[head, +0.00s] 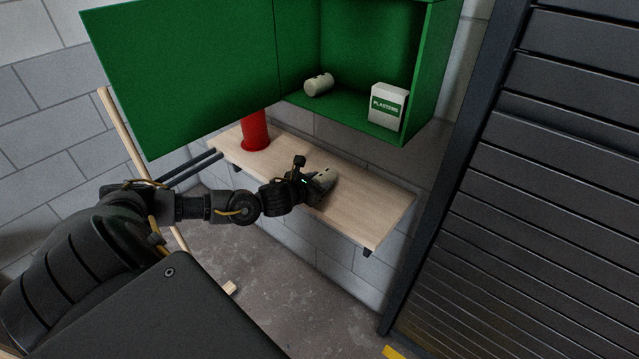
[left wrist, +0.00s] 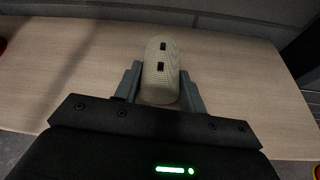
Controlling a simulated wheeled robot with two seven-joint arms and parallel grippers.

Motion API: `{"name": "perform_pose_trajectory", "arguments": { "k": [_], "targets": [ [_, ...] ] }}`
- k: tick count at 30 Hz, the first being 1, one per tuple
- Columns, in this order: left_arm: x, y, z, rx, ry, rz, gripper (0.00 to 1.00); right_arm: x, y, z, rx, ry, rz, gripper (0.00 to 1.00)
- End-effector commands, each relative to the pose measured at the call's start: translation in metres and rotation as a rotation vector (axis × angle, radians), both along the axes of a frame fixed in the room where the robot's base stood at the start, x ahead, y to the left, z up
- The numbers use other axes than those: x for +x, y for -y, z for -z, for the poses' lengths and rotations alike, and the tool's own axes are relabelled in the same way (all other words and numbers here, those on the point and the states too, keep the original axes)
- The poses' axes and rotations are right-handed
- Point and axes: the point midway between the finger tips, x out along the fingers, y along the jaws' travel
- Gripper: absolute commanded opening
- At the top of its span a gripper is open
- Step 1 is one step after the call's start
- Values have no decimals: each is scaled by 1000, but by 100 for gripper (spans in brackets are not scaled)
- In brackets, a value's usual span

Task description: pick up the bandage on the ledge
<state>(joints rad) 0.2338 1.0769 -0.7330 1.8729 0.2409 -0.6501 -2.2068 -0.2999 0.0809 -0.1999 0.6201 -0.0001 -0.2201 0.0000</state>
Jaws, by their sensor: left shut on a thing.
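The bandage (head: 324,180) is a cream roll with small dark marks, at the wooden ledge (head: 372,205) in the head view. My left gripper (head: 312,184) is shut on it. In the left wrist view the bandage (left wrist: 160,72) sits between the two grey fingers of my left gripper (left wrist: 159,90), one on each side. The ledge (left wrist: 60,75) lies behind and below it; I cannot tell whether the roll touches the wood. My right gripper is in neither view.
A green cabinet (head: 425,80) with an open door (head: 185,65) hangs above the ledge. Inside are another cream roll (head: 319,84) and a white box (head: 388,107). A red cylinder (head: 255,130) stands on the ledge's left. A dark slatted shutter (head: 530,200) is at the right.

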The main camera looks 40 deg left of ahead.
Motion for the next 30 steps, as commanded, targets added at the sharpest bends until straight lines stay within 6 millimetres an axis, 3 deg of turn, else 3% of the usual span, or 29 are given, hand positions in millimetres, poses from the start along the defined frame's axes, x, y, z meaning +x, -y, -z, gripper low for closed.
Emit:
{"name": "perform_pose_trajectory", "arguments": {
  "k": [5, 11, 14, 18, 22, 30],
  "targets": [
    [-3, 4, -29, 2, 4, 4, 19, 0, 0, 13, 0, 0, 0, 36],
    [-33, 37, -81, 1, 6, 6, 19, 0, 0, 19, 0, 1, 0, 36],
    [-53, 59, -91, -1, 5, 7, 19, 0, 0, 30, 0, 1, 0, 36],
    [-76, 85, -111, -4, 4, 5, 19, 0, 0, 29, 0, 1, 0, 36],
    [-85, 98, -117, -8, 0, 10, 19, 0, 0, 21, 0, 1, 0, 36],
    [-93, 104, -122, -4, 1, 3, 19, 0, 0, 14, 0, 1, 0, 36]
  ]
}}
